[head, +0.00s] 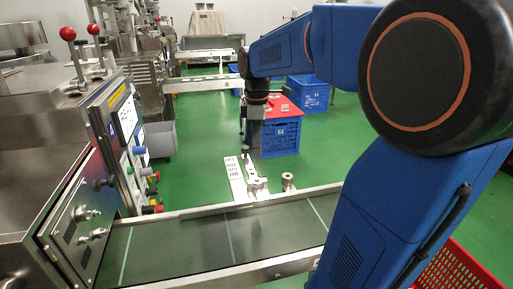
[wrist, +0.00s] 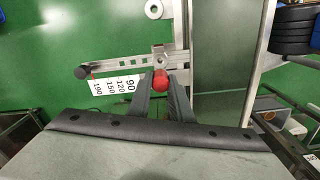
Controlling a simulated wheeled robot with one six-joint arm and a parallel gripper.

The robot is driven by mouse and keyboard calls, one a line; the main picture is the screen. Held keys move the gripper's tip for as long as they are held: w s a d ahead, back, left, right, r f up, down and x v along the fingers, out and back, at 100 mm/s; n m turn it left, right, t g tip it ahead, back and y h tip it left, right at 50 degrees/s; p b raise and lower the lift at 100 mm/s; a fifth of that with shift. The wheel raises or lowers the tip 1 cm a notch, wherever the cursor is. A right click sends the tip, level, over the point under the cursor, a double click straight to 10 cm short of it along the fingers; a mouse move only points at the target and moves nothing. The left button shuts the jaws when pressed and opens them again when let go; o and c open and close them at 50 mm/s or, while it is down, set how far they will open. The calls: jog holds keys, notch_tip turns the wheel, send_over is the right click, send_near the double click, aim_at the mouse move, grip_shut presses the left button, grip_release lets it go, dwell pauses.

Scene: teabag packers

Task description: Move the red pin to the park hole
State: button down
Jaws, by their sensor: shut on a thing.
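The red pin's round red head (wrist: 162,79) is between my gripper's fingertips (wrist: 162,88) in the wrist view, and the fingers are shut on it. The pin's lower part is hidden, so I cannot tell whether it sits in a hole. Just beyond it is a metal block with a round hole (wrist: 161,60) on the slide bar. A metal boss (wrist: 154,9) stands farther off; a similar round boss (head: 288,181) shows in the head view. Which one is the park hole I cannot tell.
A white number plate (wrist: 116,86) lies beside the bar, with a black knob (wrist: 82,73) at the bar's end. The conveyor (head: 190,245) runs along the front. The steel machine panel (head: 120,130) stands left. A blue crate (head: 280,137) is behind on green floor.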

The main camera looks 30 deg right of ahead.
jog(key=shift+r, duration=2.95)
